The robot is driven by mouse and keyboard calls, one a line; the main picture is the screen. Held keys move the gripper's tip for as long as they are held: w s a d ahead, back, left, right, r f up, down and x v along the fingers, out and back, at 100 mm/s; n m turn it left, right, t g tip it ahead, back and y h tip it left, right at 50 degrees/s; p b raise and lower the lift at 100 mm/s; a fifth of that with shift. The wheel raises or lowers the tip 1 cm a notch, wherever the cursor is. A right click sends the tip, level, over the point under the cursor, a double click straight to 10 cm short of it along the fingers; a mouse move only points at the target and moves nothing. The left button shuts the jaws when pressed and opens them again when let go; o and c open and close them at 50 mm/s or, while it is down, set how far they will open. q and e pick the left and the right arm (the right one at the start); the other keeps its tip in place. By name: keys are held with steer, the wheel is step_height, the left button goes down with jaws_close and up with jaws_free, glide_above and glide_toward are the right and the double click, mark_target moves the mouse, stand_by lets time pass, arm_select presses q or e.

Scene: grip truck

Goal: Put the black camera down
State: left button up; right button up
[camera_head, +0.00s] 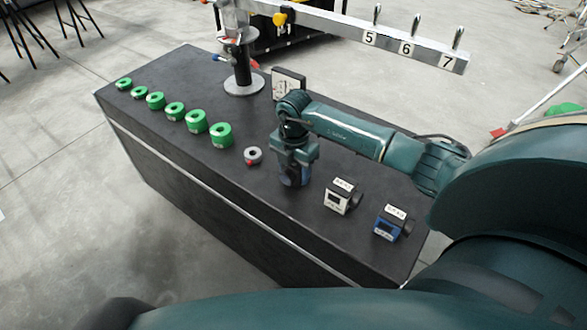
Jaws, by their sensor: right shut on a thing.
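My right gripper (295,172) points down over the black top of the case, left of the other cameras. It is shut on a dark thing, taken to be the black camera, which is mostly hidden by the fingers and hard to tell from them. I cannot tell whether it touches the case top. My left gripper is not in view.
A white camera (342,195) and a blue camera (391,222) stand to the right on the case top (258,199). A grey roll (253,155) and a row of green rolls (174,111) lie to the left. A metal stand (243,82) and a numbered bar (400,46) are behind.

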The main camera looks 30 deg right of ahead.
steer(key=shift+f, duration=0.15)
steer(key=o, duration=1)
steer(key=shift+c, duration=0.2)
